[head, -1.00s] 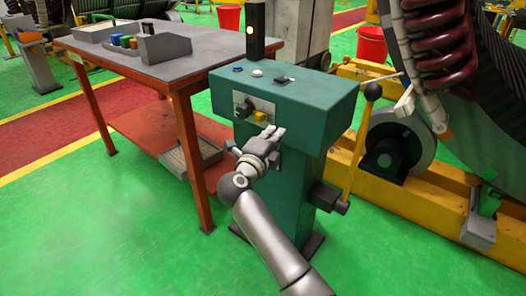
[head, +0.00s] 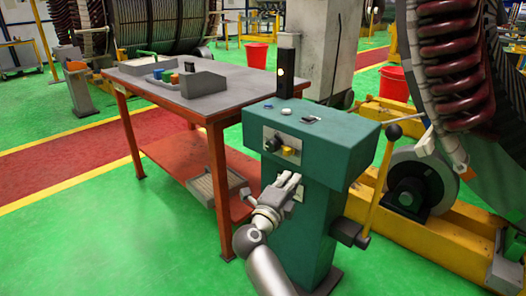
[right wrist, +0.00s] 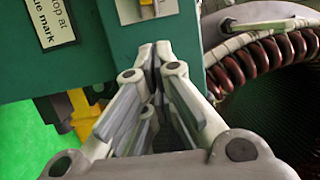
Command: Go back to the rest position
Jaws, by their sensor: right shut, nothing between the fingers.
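My right gripper (head: 288,181) is shut and empty. In the head view it is in front of the green control cabinet (head: 312,137), below the panel with a dark knob and a yellow part (head: 289,151). In the right wrist view the fingers (right wrist: 153,62) meet at the tips, with the green cabinet face (right wrist: 90,45) behind them. Whether they touch the cabinet cannot be told. My left gripper is in neither view.
A grey-topped table (head: 235,92) with red legs stands left of the cabinet. A lever (head: 377,190) sticks up at the cabinet's right. The large stator with dark red coils (head: 455,70) is at the right. Green floor (head: 90,240) is clear at front left.

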